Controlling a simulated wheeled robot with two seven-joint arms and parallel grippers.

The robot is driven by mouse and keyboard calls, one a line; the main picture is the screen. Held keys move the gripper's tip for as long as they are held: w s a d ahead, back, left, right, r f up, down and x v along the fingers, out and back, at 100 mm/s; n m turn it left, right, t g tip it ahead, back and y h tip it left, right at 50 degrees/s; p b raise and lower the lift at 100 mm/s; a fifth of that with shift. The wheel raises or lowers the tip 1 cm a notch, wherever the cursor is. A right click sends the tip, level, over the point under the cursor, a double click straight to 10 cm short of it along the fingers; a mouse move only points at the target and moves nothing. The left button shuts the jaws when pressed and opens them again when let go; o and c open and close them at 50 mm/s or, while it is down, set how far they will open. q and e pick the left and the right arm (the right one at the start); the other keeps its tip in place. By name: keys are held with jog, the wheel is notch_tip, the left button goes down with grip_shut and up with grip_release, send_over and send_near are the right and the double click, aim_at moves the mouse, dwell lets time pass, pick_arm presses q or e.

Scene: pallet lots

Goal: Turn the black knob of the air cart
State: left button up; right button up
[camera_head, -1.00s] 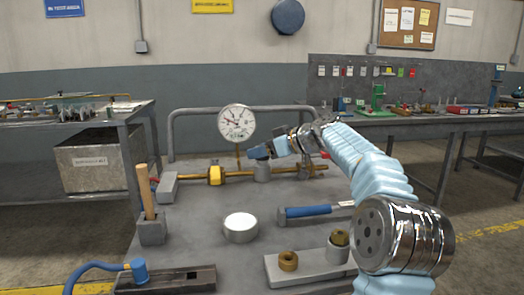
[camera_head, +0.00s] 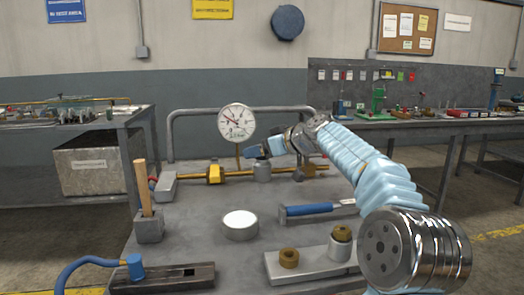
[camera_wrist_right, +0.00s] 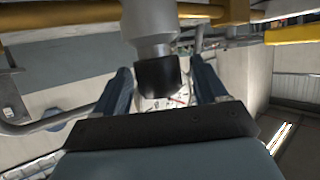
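The black knob (camera_wrist_right: 158,78) of the air cart shows in the right wrist view, on the end of a pale grey valve body (camera_wrist_right: 152,30). My right gripper (camera_wrist_right: 160,92) has its two blue fingers on either side of the knob, with narrow gaps visible, so it looks open. In the head view my right gripper (camera_head: 258,150) is just above the grey cylinder (camera_head: 263,172) on the brass pipe, and hides the knob. The round white gauge (camera_head: 237,122) stands just behind it. My left gripper is not in view.
The cart top (camera_head: 195,215) holds a wooden-handled tool (camera_head: 143,190), a white-topped round tin (camera_head: 240,226), a blue-handled hammer (camera_head: 310,209) and a block with brass fittings (camera_head: 300,266). A yellow fitting (camera_head: 214,172) sits on the pipe left of the gripper.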

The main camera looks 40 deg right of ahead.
jog(key=v, duration=1.4)
jog(key=shift+b, duration=0.4)
jog(key=shift+w+f, duration=0.1)
